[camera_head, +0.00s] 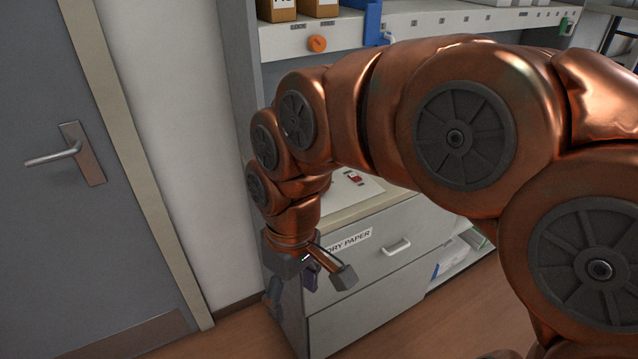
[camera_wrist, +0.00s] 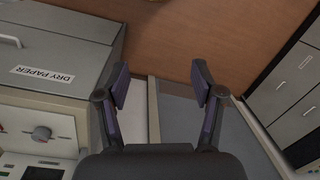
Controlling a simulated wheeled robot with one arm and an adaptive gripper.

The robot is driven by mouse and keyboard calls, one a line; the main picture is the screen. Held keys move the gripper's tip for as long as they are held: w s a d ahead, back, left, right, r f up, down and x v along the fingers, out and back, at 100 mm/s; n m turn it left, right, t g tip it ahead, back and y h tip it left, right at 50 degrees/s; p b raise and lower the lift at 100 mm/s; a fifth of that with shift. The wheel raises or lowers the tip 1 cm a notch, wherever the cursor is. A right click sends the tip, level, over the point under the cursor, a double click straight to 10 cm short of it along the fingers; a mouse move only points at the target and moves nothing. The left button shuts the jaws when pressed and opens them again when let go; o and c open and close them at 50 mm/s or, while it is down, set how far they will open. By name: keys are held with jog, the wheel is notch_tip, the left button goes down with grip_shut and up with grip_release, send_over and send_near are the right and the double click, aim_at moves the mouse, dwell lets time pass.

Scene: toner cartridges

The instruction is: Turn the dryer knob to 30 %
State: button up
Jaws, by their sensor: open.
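A round grey knob (camera_wrist: 41,133) sits on a pale panel (camera_wrist: 63,128) at the lower left of the wrist view. Its pointer and scale are too small to read. In the head view a white panel with a red part (camera_head: 355,178) shows on the counter, partly hidden by my arm. I cannot make out the knob there. My gripper (camera_wrist: 160,83) is open and empty, with its two dark fingers apart. The knob is off to the left of the fingers, not between them. In the head view my gripper (camera_head: 292,286) points down beside the front of the drawer cabinet.
The drawer cabinet (camera_head: 385,280) has a paper label (camera_head: 347,240) and a handle (camera_head: 397,246). A grey door (camera_head: 60,230) stands at left. A shelf rail (camera_head: 450,22) with an orange round part (camera_head: 317,43) runs above the counter. Bare wooden floor (camera_head: 470,315) shows in front.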

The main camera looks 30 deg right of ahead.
jog(key=w+d+r+n+t+y+b, duration=0.1)
jog(key=w+d+n, duration=0.15)
jog(key=w, duration=0.45)
jog(key=w+d+r+n+t, duration=0.1)
jog(key=w+d+r, duration=0.15)
jog(key=w, duration=0.45)
jog(key=w+d+r+n+t+y+b, duration=0.1)
jog(key=w+d, duration=0.2)
jog(key=w, duration=0.4)
jog(key=w+d+f+t, duration=0.1)
jog(key=w+d+f, duration=0.2)
jog(key=d, duration=0.7)
jog(key=w+d+f, duration=0.3)
jog(key=d, duration=0.6)
jog(key=shift+w+p+x, duration=0.1)
jog(key=shift+p+x, duration=0.15)
jog(key=shift+x, duration=1.7)
jog(key=shift+w+p+x, duration=0.15)
jog(key=shift+p+x, duration=0.1)
jog(key=shift+x, duration=1.7)
jog(key=shift+r, duration=0.1)
jog(key=shift+c, duration=0.4)
jog(key=c, duration=1)
jog(key=shift+c, duration=0.2)
